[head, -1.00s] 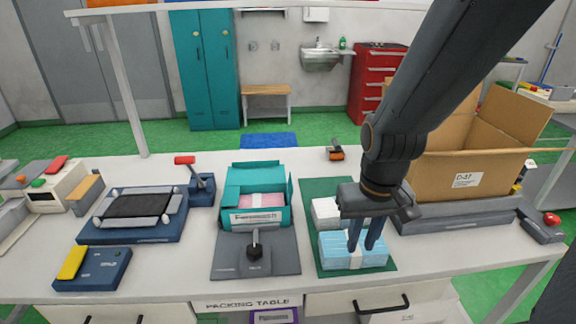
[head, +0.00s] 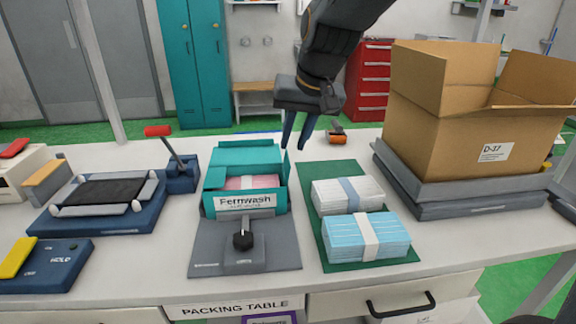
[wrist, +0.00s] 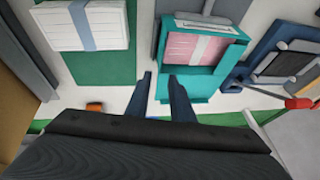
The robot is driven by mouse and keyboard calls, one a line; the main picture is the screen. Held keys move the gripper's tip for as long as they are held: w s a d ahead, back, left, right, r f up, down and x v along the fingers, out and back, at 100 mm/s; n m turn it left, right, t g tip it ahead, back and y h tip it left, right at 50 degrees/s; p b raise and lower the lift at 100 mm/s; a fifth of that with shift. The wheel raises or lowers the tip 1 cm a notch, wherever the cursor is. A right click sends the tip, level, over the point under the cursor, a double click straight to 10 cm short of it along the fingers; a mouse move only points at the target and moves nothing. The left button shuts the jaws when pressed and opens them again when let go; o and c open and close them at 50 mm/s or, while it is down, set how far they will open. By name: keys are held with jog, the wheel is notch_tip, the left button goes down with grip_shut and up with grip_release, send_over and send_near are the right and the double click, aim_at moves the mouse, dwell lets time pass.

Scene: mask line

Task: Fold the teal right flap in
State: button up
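The teal box (head: 213,185) stands open on a grey fixture (head: 205,255) with a black knob, a pink bundle (head: 250,182) inside and a "Fernwash" label on its front. Its teal right flap (head: 280,183) stands up along the right side. In the wrist view the teal box (wrist: 232,55) is right of centre with the pink bundle (wrist: 190,50) in it. My gripper (head: 295,147) hangs above and beyond the box's back right corner, apart from it. In the wrist view my gripper (wrist: 161,82) has its two fingers slightly apart with nothing between them.
A green mat (head: 312,245) right of the fixture holds a white bundle (head: 347,194) and a blue bundle (head: 366,236). A cardboard box (head: 450,130) stands on a grey platform at right. A blue press (head: 90,215) with a red-handled lever is at left. An orange item (head: 337,137) lies behind.

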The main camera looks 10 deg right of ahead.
aim_at(288, 157)
jog(key=x, duration=0.7)
jog(key=shift+f, duration=0.2)
grip_shut()
